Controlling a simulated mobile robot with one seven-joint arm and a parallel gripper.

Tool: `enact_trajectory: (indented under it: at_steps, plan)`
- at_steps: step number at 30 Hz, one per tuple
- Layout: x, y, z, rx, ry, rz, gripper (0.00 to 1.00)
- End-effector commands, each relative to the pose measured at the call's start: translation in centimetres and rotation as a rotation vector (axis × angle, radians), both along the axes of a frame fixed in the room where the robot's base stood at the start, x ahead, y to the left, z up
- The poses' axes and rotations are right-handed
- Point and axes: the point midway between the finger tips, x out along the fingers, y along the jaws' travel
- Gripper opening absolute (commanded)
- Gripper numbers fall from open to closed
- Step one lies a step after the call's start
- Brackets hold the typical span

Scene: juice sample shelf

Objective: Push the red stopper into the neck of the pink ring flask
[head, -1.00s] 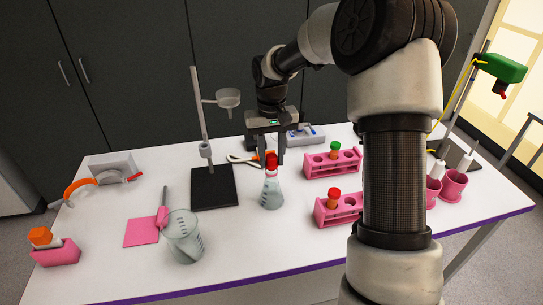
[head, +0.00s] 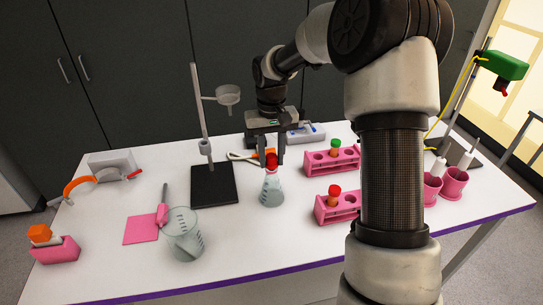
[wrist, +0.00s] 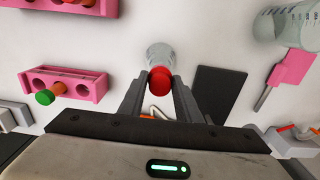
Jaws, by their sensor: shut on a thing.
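The flask (head: 271,190) stands upright on the white table, a conical glass vessel with pale liquid; a pink ring around its neck is hard to make out. The red stopper (head: 271,160) is at the top of the flask, between the fingers of my gripper (head: 268,158). In the wrist view the gripper (wrist: 160,88) is shut on the red stopper (wrist: 160,78), with the flask (wrist: 159,55) just beyond it. The stopper lies in line with the neck. How deep it sits in the neck cannot be told.
Pink racks (head: 332,161) with stoppered tubes stand right of the flask. A stand with a black base (head: 214,186) is close on the left. A beaker (head: 184,238) is at the front left. The table between flask and front edge is clear.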

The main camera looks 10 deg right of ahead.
Motion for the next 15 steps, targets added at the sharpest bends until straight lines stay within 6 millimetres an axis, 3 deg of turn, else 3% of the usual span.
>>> enact_trajectory:
  at_steps: [14,15]
  plan:
    - [-0.07,-0.01,-0.8,0.0,0.003,0.0,0.09]
    - [-0.09,-0.01,-0.84,0.0,0.003,0.0,0.37]
